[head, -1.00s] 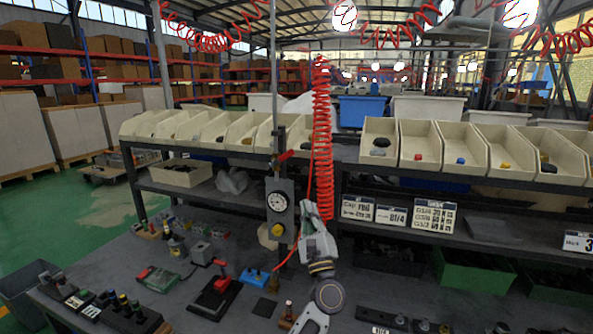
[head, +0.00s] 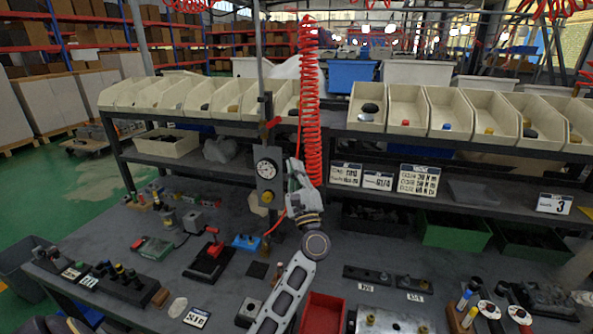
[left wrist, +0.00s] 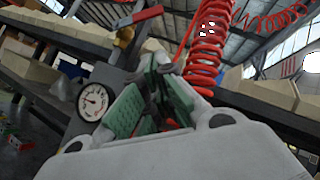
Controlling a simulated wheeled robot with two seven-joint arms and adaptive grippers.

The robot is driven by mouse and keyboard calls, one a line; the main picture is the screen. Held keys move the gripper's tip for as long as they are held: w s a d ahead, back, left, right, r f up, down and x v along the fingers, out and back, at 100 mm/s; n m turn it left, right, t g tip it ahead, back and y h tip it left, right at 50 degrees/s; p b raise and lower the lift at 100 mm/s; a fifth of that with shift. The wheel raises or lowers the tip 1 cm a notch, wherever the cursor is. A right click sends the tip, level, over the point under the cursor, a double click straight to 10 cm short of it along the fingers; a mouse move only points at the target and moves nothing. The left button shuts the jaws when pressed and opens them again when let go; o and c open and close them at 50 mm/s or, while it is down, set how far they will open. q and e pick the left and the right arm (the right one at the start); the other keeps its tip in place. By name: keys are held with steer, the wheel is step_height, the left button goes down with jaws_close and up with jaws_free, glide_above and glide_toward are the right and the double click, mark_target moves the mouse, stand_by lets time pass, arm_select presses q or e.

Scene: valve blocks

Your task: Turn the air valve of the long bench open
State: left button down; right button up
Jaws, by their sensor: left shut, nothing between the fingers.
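The air valve has a red lever (head: 271,123) on a post above a round pressure gauge (head: 265,168). In the left wrist view the red lever (left wrist: 138,17) sits on a brass body (left wrist: 124,37) and lies crosswise to the line down to the gauge (left wrist: 94,101). My left gripper (head: 293,167) is beside the gauge, to its right and below the lever, apart from the lever. Its green-padded fingers (left wrist: 158,85) are shut and empty in the left wrist view. My right gripper is not in view.
A red coiled hose (head: 309,100) hangs close to my left gripper. Parts bins (head: 385,105) line the shelf behind. The long bench (head: 130,217) carries a red-handled fixture (head: 210,260), knob blocks (head: 110,280) and a red tray (head: 322,312).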

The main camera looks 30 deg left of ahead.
mark_target(269, 126)
arm_select(q)
steer(key=w+a+r+p, duration=0.3)
steer(key=a+r+p, duration=0.2)
steer(key=a+r, duration=0.1)
steer(key=shift+w+a+r, duration=0.15)
steer(key=shift+w+r, duration=0.2)
steer(key=shift+r, duration=0.4)
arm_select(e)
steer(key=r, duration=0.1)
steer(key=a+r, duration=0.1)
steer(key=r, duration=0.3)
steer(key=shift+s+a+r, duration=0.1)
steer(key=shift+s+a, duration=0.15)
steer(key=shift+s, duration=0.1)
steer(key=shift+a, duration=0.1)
